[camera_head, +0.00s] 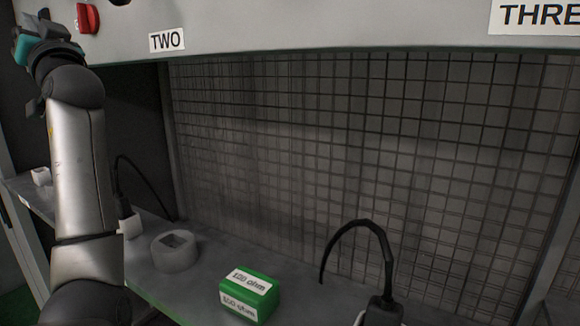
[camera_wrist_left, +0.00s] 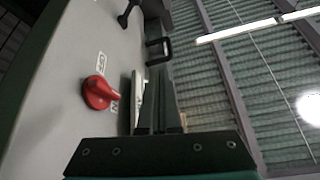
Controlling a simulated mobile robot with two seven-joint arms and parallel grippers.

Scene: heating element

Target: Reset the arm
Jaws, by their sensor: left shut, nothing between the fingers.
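My left arm rises along the left side of the head view, with my left gripper (camera_head: 42,38) high at the upper left, beside a red knob (camera_head: 87,17) on the grey panel (camera_head: 290,25). In the left wrist view the left gripper's fingers (camera_wrist_left: 157,105) are together with nothing between them. The red knob shows there to their left (camera_wrist_left: 98,93), apart from the fingers. My right gripper is in neither view.
A green box (camera_head: 250,296) labelled "100 ohm" stands on the shelf (camera_head: 200,272). A grey round holder (camera_head: 175,252) is to its left. Black cables (camera_head: 362,226) rise from the shelf. Labels "TWO" (camera_head: 167,40) and "THRE" (camera_head: 535,16) are on the panel.

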